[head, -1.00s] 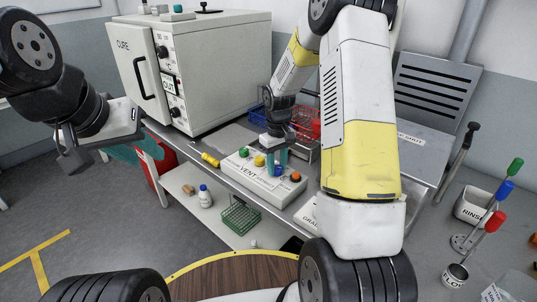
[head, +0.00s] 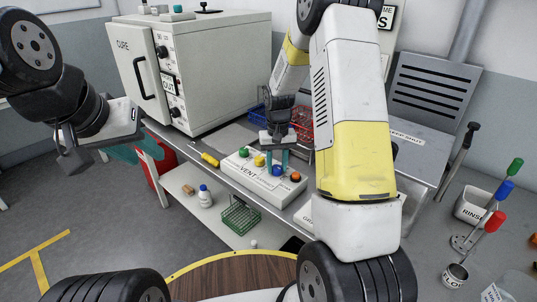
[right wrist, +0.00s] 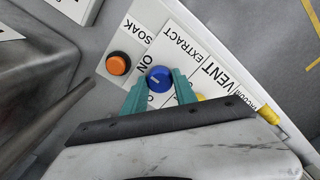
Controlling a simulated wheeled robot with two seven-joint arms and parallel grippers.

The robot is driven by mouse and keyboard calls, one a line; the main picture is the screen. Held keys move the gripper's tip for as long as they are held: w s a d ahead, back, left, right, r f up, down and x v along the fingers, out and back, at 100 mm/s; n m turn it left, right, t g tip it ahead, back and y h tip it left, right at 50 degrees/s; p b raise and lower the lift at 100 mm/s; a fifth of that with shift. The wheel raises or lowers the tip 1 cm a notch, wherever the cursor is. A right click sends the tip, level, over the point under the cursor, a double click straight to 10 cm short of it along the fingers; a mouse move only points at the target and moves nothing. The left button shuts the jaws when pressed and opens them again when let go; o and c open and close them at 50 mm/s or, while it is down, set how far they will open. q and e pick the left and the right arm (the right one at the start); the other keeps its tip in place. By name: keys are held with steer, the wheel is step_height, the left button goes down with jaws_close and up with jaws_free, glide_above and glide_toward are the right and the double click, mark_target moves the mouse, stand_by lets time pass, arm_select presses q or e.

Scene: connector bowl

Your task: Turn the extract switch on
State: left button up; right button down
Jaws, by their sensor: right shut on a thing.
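The extract switch is a blue round knob (right wrist: 159,78) with a white pointer line, beside the "EXTRACT" and "ON" lettering in the right wrist view. It also shows as a blue knob (head: 278,171) on the white vent panel (head: 247,185) in the head view. My right gripper (head: 277,158) comes down from above, its teal fingers on either side of the knob, shut on it. My left gripper (head: 95,160) hangs at the left, away from the panel; whether it is open is unclear.
On the panel, an orange knob (head: 295,177) and a yellow knob (head: 260,161) flank the blue one, with a green knob (head: 243,152) farther left. A yellow-handled tool (head: 209,159) lies left of the panel. A white CURE oven (head: 220,70) and red basket (head: 303,122) stand behind.

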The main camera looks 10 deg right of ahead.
steer(key=c, duration=1)
jaws_free()
steer(key=shift+r, duration=3.95)
steer(key=shift+r, duration=0.1)
step_height(320, 180, up, 6)
steer(key=t, duration=0.1)
glide_above(277, 167)
steer(key=s, duration=0.3)
steer(key=s+a+r+t+y, duration=0.1)
steer(key=s+r+t, duration=0.1)
steer(key=s+r, duration=0.4)
steer(key=s+a+r+t+y, duration=0.1)
steer(key=s+r+t, duration=0.2)
steer(key=s, duration=1.2)
step_height(277, 167, up, 3)
steer(key=shift+r+n, duration=0.1)
steer(key=shift+n, duration=0.3)
steer(key=shift+s+a, duration=0.15)
steer(key=shift+s, duration=0.15)
steer(key=shift+c, duration=0.3)
